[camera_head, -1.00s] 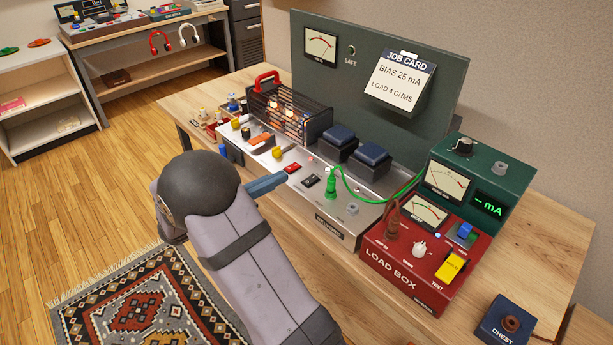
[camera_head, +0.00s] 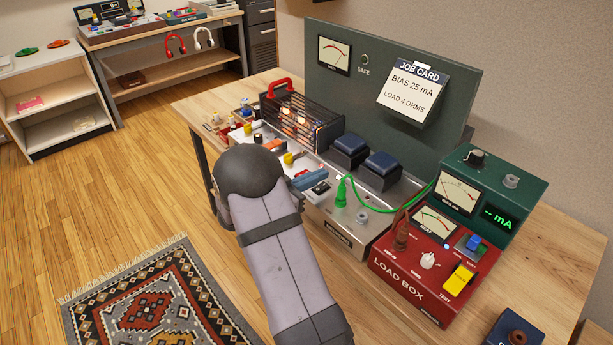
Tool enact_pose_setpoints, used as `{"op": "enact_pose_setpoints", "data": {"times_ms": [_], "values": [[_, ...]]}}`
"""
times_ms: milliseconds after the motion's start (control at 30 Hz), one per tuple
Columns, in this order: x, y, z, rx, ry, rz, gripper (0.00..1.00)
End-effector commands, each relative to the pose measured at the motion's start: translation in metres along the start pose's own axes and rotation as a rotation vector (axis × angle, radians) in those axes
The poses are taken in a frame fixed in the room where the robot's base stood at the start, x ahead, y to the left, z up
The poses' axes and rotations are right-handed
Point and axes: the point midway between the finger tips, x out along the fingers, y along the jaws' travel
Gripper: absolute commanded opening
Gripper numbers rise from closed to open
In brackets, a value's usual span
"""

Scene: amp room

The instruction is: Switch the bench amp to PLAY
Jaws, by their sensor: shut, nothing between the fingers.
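The bench amp is the silver chassis (camera_head: 350,222) on the wooden bench, with a caged row of glowing tubes (camera_head: 300,122) and two dark blue-topped blocks behind its front controls. A small black switch (camera_head: 320,188) shows on its top, left of the green plug (camera_head: 341,192). My gripper (camera_head: 312,178) is shut, with its blue-grey fingers over the amp's top just left of that black switch. The fingers hide most of the spot where the red switch sits. I cannot tell whether they touch it. The switch labels are too small to read.
A red load box (camera_head: 405,288) with a brown plug and a green meter box (camera_head: 505,215) stand to the right. A green cable (camera_head: 395,209) arcs from the plug toward them. A dark panel with a job card (camera_head: 412,90) rises behind.

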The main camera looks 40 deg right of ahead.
Motion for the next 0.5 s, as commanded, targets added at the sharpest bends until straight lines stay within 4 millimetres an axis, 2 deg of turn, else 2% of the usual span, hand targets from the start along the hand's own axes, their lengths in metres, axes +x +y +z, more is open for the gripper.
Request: {"op": "enact_pose_setpoints", "data": {"times_ms": [33,200,500], "values": [[0.001,0.0,0.008,-0.004,-0.001,0.0,0.0],[0.004,0.0,0.021,-0.001,0.0,0.0,0.0],[0.006,0.0,0.027,0.0,0.0,-0.001,0.0]]}}
